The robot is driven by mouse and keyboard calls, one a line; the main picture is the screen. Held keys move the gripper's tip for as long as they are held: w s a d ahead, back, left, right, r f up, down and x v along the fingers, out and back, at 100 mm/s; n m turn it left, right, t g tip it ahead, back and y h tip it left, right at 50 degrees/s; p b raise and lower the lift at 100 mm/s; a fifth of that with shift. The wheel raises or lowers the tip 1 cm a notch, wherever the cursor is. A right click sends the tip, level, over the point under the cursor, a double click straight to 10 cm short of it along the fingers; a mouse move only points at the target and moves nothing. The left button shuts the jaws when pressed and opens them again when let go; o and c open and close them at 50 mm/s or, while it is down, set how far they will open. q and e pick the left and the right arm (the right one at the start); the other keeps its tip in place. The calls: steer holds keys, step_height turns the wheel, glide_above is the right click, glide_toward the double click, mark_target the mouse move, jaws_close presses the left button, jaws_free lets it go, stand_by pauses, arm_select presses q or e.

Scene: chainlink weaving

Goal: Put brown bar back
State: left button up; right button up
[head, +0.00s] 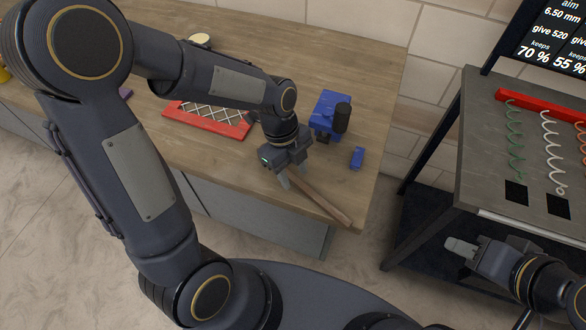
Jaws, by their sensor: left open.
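The brown bar (323,204) is a long thin wooden strip lying slantwise on the wooden table near its front right corner. Its near end reaches the table edge, and its far end is by my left gripper. My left gripper (293,178) is open and points down at that far end, with its fingers around or just beside the bar; I cannot tell which. My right gripper (460,248) is low at the right, in front of the grey workbench and away from the bar. Its finger gap is not clear.
A red frame with wire mesh (207,119) lies behind my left forearm. A blue device with a black cylinder (328,114) and a small blue block (357,158) stand right of my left gripper. The grey workbench (480,130) holds a red rail (535,105) with coiled wires.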

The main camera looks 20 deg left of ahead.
arm_select(q)
steer(key=v, duration=0.7)
steer(key=shift+r, duration=0.4)
steer(key=s+a+r+n+t, duration=0.2)
steer(key=s+n, duration=0.4)
steer(key=n, duration=0.6)
steer(key=s+a+r+n+t+h, duration=0.1)
steer(key=s+n, duration=0.5)
steer(key=n, duration=0.6)
steer(key=a+r+t, duration=0.1)
steer(key=a+t, duration=0.1)
steer(key=t, duration=0.1)
steer(key=shift+s+a+r+n+t, duration=0.15)
steer(key=shift+s+a+n+t, duration=0.15)
steer(key=shift+s+n+t, duration=0.1)
